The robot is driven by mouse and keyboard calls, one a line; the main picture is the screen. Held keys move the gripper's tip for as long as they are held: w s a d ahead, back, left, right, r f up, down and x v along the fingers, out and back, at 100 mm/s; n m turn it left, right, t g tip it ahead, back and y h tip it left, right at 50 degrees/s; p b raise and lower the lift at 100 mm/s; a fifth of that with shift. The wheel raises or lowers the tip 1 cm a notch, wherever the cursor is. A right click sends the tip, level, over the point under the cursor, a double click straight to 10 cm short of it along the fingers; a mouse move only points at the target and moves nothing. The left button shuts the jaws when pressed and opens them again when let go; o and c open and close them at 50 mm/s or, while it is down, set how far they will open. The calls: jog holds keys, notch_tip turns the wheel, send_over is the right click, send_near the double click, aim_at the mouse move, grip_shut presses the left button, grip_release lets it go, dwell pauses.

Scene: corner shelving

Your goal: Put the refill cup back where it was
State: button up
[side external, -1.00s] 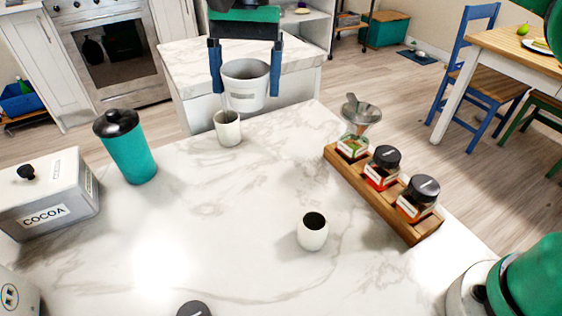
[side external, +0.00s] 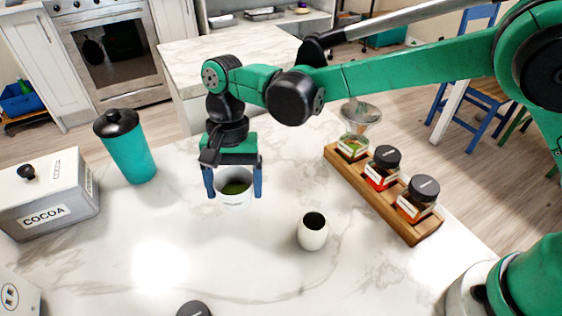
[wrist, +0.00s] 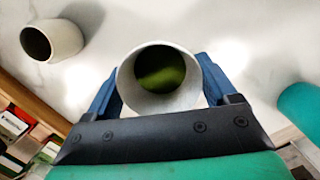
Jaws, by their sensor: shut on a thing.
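The refill cup, a pale cup (side external: 235,199) with green contents inside, is between the two blue fingers of my gripper (side external: 235,184). The gripper is shut on it, above or at the marble counter; I cannot tell whether its base touches. The cup looks about upright. In the wrist view its round rim (wrist: 130,88) and green contents show between the fingers of my gripper (wrist: 160,85).
A small white cup (side external: 312,236) stands to the right and nearer; it also shows in the wrist view (wrist: 68,38). A teal shaker (side external: 131,155) and cocoa box (side external: 45,195) stand left. A wooden rack (side external: 388,203) holds spice jars, one with a funnel (side external: 361,117).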

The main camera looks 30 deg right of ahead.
aim_at(238, 202)
jog(key=shift+f, duration=2.1)
jog(key=shift+f, duration=0.1)
jog(key=o, duration=1.2)
jog(key=r, duration=0.4)
jog(key=w+d+r, duration=0.1)
jog(key=r, duration=0.3)
jog(key=w+r, duration=0.1)
jog(key=r, duration=0.3)
jog(key=shift+d, duration=0.2)
jog(key=s+d+r+n+t, duration=0.2)
jog(key=s+d+t, duration=0.1)
jog(key=d, duration=0.5)
jog(key=s+d+r+n+t, duration=0.1)
jog(key=s+d+r+t, duration=0.15)
jog(key=d, duration=0.55)
jog(key=s+d+f+t, duration=0.1)
jog(key=d, duration=0.1)
jog(key=s+d+f+n+t, duration=0.1)
jog(key=s+d, duration=0.1)
jog(key=s+d+f+n+t+h, duration=0.1)
jog(key=d+f, duration=0.1)
jog(key=shift+s+d+f+t, duration=0.1)
jog(key=shift+s+t, duration=0.15)
jog(key=shift+s, duration=0.05)
